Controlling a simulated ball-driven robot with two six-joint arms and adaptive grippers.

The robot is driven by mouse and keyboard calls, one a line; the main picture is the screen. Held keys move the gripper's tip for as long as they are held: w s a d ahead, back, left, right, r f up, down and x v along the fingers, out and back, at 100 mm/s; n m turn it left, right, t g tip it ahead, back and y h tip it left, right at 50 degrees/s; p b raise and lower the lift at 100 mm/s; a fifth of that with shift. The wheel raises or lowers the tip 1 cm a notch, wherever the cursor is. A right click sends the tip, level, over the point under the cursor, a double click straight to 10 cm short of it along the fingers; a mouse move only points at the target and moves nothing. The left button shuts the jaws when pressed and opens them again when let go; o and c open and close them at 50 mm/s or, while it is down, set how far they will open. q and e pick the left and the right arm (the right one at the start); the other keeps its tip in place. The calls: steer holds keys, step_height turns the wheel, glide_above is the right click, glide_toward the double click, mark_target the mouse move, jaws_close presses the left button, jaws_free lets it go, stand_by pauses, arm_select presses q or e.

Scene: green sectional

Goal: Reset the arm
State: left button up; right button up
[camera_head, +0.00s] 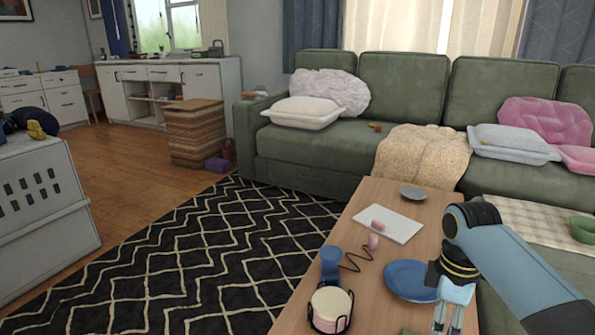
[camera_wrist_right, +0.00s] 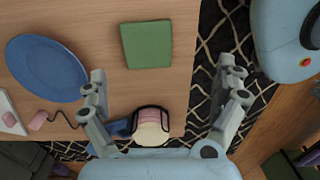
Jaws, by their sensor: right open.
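My right arm reaches in from the right in the head view, over the wooden coffee table (camera_head: 393,268). Its gripper (camera_head: 448,318) points down in front of the blue plate (camera_head: 408,274). In the right wrist view the right gripper (camera_wrist_right: 162,72) has its fingers spread wide, with nothing held between them. Below and between the fingers are a green square item (camera_wrist_right: 146,44) and a black wire holder with round pink and cream coasters (camera_wrist_right: 150,122). My left gripper is in neither view.
A green sofa (camera_head: 330,150) with cushions stands behind. The patterned rug (camera_head: 180,260) is open floor; a white crate (camera_head: 45,210) stands left.

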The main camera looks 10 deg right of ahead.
steer(key=s+f+m+p, duration=0.2)
steer(key=s+f, duration=0.6)
steer(key=s, duration=0.7)
steer(key=s+f+m+p, duration=0.2)
steer(key=s+f+m, duration=0.3)
steer(key=s, duration=1.1)
steer(key=s+f+m+h+p, duration=0.1)
steer(key=s+f+m, duration=0.3)
steer(key=s+f, duration=0.7)
steer(key=s+p, duration=0.1)
steer(key=s, duration=0.4)
steer(key=shift+s+t, duration=0.15)
steer(key=shift+t, duration=0.25)
